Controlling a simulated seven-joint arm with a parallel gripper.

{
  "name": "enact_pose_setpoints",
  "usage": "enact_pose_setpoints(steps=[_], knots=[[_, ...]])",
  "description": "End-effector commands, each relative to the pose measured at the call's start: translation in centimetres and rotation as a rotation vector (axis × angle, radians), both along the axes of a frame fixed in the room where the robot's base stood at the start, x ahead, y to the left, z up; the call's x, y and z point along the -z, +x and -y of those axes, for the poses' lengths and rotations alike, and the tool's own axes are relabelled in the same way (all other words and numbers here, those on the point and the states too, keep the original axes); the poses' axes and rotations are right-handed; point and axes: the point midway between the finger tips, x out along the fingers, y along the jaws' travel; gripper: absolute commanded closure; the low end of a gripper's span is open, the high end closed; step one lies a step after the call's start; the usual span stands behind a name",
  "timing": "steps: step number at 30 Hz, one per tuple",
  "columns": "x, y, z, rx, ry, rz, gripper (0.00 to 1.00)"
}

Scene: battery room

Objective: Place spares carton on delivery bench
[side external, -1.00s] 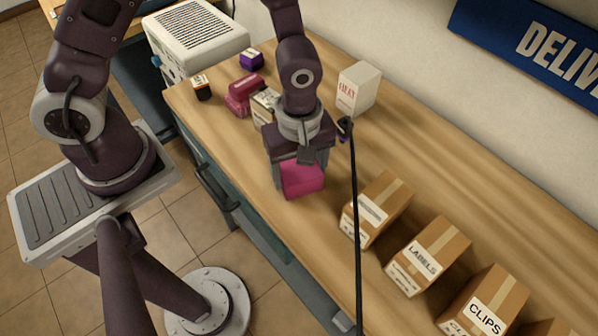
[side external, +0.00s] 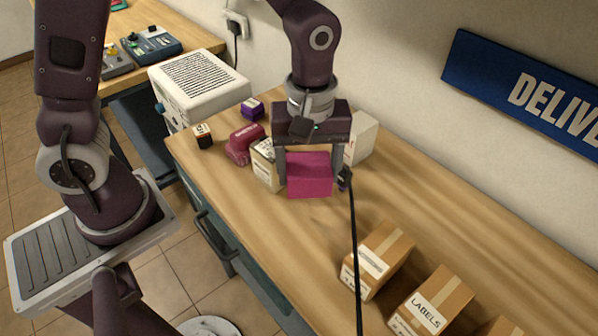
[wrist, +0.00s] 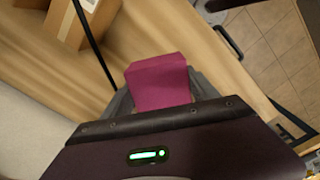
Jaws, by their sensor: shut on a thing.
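My gripper (side external: 314,180) is shut on a plain magenta box (side external: 309,174), with one finger on each side. The wrist view also shows the magenta box (wrist: 159,82) between the fingers. It appears to be above the wooden bench (side external: 455,220), but I cannot tell how high. The bench runs along the wall below a blue sign (side external: 525,90) whose visible letters read "DELIV". Brown cartons stand on the bench: one (side external: 378,258) with a label I cannot read and one (side external: 432,300) marked LABELS. No readable label says spares.
Close around my gripper are a white carton (side external: 362,140), a cream box (side external: 264,165) and a magenta item (side external: 243,145). A purple box (side external: 252,108), a small dark pot (side external: 202,137) and a white vented unit (side external: 200,85) are farther left. Bare bench lies right of my gripper.

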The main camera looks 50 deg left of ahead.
Motion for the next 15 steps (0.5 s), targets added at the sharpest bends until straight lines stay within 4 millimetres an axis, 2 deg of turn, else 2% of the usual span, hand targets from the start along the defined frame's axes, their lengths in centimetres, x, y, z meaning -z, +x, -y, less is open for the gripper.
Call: enact_pose_setpoints(steps=[3, 7, 12, 15], knots=[[-0.7, 3.5, -2.1, 0.277, 0.0, 0.002, 0.82], [-1.6, 6.7, -4.7, 0.591, 0.001, 0.003, 0.82], [-2.3, 9.0, -7.0, 0.859, 0.0, 0.002, 0.82], [-2.5, 9.5, -8.2, 0.921, 0.0, 0.0, 0.82]])
